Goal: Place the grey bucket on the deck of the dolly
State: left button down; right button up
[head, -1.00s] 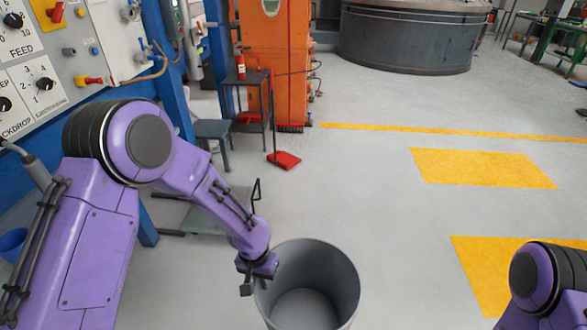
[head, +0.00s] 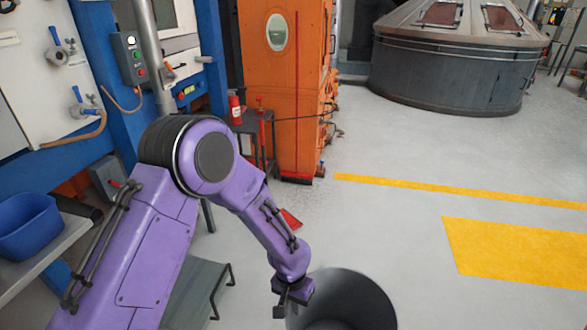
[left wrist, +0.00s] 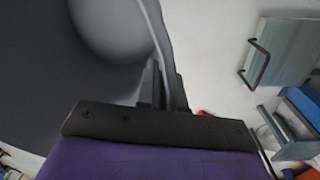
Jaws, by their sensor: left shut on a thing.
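The grey bucket (head: 368,290) is at the bottom of the head view, open side up, its lower part cut off by the frame edge. My left gripper (head: 292,302) is shut on the left side of its rim. In the left wrist view the bucket (left wrist: 50,60) fills the left side, with its wall between the fingers (left wrist: 162,85). The dolly (head: 190,283) stands left of the bucket and apart from it, partly behind my left arm, with a dark handle at its right. Its bare deck shows in the left wrist view (left wrist: 287,48). My right gripper is out of view.
A blue tub (head: 27,228) sits on a grey shelf at the left. A black side table (head: 258,135), a red dustpan (head: 290,218) and an orange cabinet (head: 283,90) stand beyond the dolly. Open floor with yellow markings (head: 520,255) lies to the right.

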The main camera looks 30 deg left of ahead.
aim_at(182, 289)
jog(key=u, duration=0.35)
jog(key=i, duration=1.05)
jog(key=u, duration=1.3)
jog(key=i, duration=0.85)
jog(key=u, duration=0.7)
